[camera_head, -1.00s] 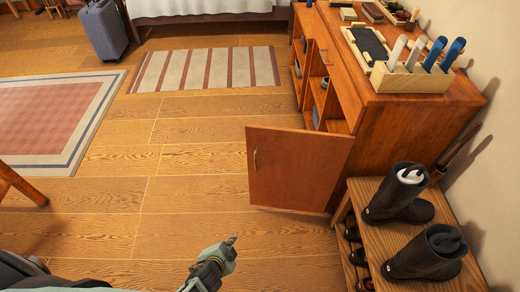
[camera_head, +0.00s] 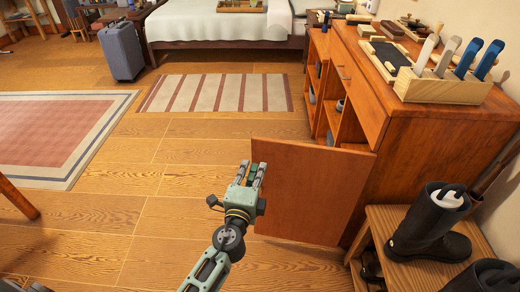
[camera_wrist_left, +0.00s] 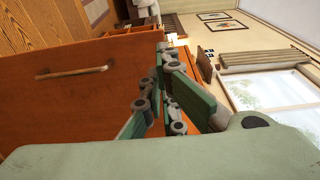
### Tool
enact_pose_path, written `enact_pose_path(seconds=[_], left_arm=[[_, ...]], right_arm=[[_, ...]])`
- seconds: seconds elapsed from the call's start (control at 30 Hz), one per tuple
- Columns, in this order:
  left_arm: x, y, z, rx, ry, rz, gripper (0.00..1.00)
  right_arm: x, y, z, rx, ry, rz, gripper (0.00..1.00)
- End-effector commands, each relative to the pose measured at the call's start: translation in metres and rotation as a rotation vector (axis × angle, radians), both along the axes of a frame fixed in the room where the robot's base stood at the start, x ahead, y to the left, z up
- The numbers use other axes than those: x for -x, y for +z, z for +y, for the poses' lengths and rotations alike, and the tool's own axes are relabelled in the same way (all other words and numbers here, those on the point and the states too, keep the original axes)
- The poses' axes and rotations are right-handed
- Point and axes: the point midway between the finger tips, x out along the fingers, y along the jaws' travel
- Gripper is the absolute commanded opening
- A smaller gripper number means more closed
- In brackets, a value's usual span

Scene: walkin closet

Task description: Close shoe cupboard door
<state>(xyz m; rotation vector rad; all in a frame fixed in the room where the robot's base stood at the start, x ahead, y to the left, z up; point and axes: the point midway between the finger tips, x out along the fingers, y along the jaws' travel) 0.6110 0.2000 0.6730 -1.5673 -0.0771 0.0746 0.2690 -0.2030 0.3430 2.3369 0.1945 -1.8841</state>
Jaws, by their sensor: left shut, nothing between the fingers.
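The shoe cupboard door (camera_head: 315,190) is an orange-brown wooden panel, swung open out over the floor. Its cupboard (camera_head: 385,150) stands behind it on the right, with inner shelves showing. My left gripper (camera_head: 252,172) is shut and empty, at the door's free left edge in the head view. I cannot tell whether it touches the door. In the left wrist view the door (camera_wrist_left: 70,105) fills the left side, with its bar handle (camera_wrist_left: 72,72) clear of the fingers (camera_wrist_left: 160,110). My right gripper is not in view.
A wooden shoe rack (camera_head: 405,275) with black boots (camera_head: 433,225) stands at the lower right, close to the door's hinge side. A tool holder (camera_head: 440,88) and brushes sit on the cupboard top.

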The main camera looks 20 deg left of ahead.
Motion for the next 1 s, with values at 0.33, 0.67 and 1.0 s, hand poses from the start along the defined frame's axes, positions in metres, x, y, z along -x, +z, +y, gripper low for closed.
enact_pose_path(seconds=[0.33, 0.67, 1.0], left_arm=[[-0.071, 0.000, 0.007, 0.002, 0.001, 0.000, 0.00], [-0.092, -0.001, 0.008, 0.002, -0.001, 0.002, 0.00], [-0.092, -0.001, 0.009, 0.002, -0.001, 0.002, 0.00]], right_arm=[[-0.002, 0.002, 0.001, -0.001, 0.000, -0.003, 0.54], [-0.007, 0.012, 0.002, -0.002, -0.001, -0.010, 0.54], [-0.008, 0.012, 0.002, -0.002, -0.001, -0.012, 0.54]])
